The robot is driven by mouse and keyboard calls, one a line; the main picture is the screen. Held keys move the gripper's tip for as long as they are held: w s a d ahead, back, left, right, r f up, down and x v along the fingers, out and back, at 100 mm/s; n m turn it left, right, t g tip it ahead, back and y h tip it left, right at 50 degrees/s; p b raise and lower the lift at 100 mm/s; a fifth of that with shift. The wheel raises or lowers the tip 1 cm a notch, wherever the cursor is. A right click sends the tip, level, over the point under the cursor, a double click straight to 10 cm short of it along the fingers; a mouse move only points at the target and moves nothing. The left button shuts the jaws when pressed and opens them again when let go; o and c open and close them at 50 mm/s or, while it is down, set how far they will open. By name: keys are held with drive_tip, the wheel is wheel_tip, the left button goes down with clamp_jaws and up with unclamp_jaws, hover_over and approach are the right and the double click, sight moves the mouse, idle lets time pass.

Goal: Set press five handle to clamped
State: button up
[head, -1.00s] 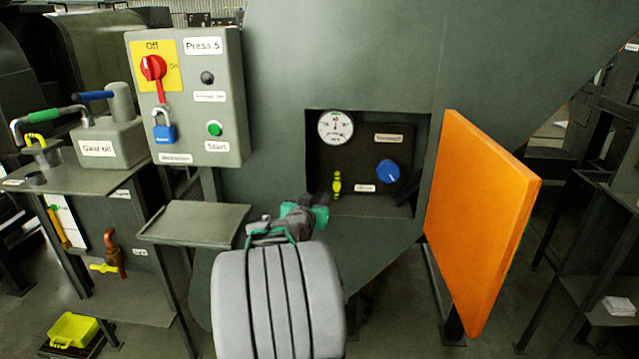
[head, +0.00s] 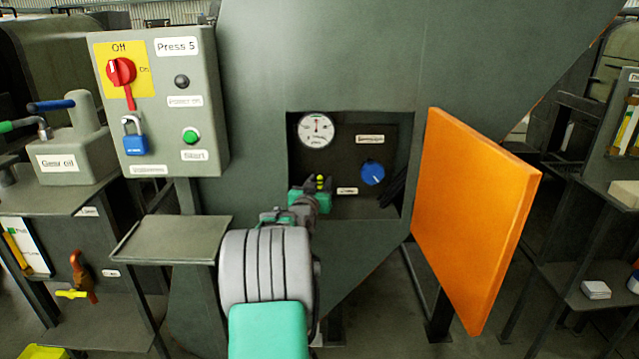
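The Press 5 control box (head: 158,100) is at the upper left. To its right, a dark recess in the machine holds a small yellow-green handle (head: 320,181), a round gauge (head: 316,129) and a blue knob (head: 372,172). I take the yellow-green handle to be the press five handle. My gripper (head: 318,187) is at the recess, with its dark fingers to either side of the handle in the picture. The lower part of the handle is hidden behind my gripper. I cannot tell whether the fingers touch it or are closed on it.
The orange door (head: 472,220) stands open to the right of the recess. A small metal shelf (head: 172,239) juts out below the control box. A Gear oil can (head: 72,150) stands at the left. A padlock (head: 134,140) hangs under the red switch (head: 120,74).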

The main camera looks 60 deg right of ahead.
drive_tip(key=shift+c, duration=0.3)
clamp_jaws()
drive_tip(key=shift+s+f+b, duration=0.1)
drive_tip(key=shift+b, duration=0.3)
drive_tip(key=m+b, duration=0.2)
drive_tip(key=b, duration=0.1)
drive_tip(key=shift+s+d+f+m+y, duration=0.2)
drive_tip(key=shift+s+m+y, duration=0.1)
drive_tip(key=shift+m+y, duration=0.1)
drive_tip(key=m+b, duration=0.1)
drive_tip(key=m, duration=0.1)
drive_tip(key=m+y+b, duration=0.1)
drive_tip(key=b, duration=0.1)
drive_tip(key=shift+s+d+f+m, duration=0.15)
drive_tip(key=shift+s+m, duration=0.25)
drive_tip(key=m+b, duration=0.1)
drive_tip(key=m+t+y+b, duration=0.1)
drive_tip(key=m, duration=0.1)
drive_tip(key=m+b, duration=0.1)
drive_tip(key=shift+s+d+f+y, duration=0.2)
drive_tip(key=shift+s+f+y, duration=0.1)
drive_tip(key=shift+s+f, duration=0.1)
drive_tip(key=shift+f+m+t+y, duration=0.25)
drive_tip(key=shift+m+t, duration=0.25)
drive_tip(key=shift+m, duration=0.6)
drive_tip(key=shift+f+m+t+y, duration=0.2)
drive_tip(key=shift+m+t, duration=0.3)
drive_tip(key=shift+m, duration=0.6)
drive_tip(key=shift+f, duration=0.1)
